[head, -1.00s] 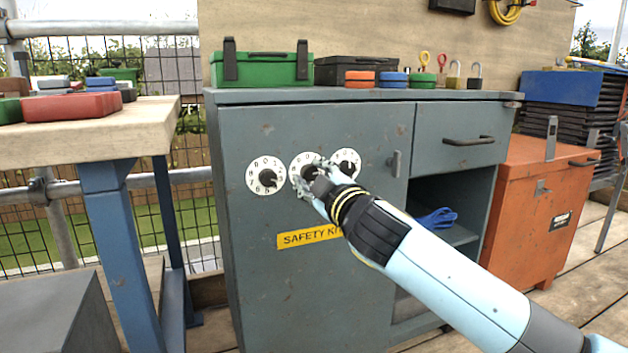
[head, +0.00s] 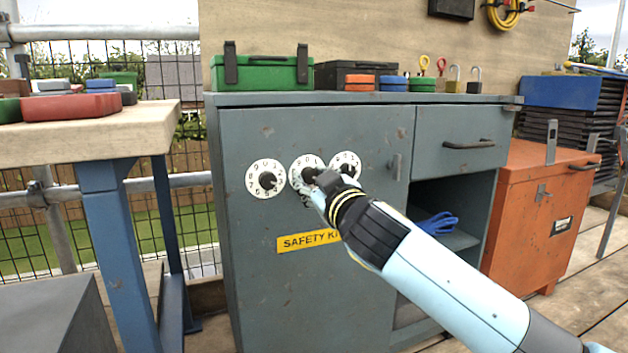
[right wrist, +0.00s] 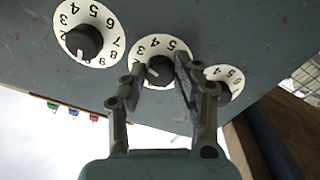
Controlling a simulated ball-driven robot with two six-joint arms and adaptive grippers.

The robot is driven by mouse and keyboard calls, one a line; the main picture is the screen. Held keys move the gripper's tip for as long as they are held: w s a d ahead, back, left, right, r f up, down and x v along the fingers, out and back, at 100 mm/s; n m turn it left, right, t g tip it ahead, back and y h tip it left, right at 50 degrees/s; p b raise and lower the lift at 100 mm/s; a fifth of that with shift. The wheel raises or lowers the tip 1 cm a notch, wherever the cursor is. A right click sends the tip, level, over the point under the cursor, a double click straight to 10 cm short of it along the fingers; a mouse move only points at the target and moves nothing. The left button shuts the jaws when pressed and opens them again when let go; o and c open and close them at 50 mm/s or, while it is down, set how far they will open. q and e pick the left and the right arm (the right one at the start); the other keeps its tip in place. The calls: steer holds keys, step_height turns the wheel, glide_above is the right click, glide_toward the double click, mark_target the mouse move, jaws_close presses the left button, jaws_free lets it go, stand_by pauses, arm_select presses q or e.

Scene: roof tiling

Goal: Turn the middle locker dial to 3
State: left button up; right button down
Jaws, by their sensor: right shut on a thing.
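The grey locker (head: 300,300) faces me with three white numbered dials in a row. The middle dial (head: 296,173) is partly covered by my right gripper (head: 318,178) in the head view. In the right wrist view the picture is turned over; there my right gripper (right wrist: 158,74) has one finger on each side of the dark knob of the middle dial (right wrist: 171,46) and is shut on it. A pale mark shows on the knob, but I cannot tell which number it meets. My left gripper is not in view.
The left dial (head: 266,165) is clear of my gripper; the right dial (head: 345,158) is close beside it. A yellow safety label (head: 305,240) is below. A workbench (head: 150,125) stands at left, an orange chest (head: 535,210) at right.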

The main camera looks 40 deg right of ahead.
steer(key=shift+f, duration=0.2)
steer(key=c, duration=1)
jaws_free()
steer(key=shift+r, duration=0.1)
steer(key=v, duration=1.2)
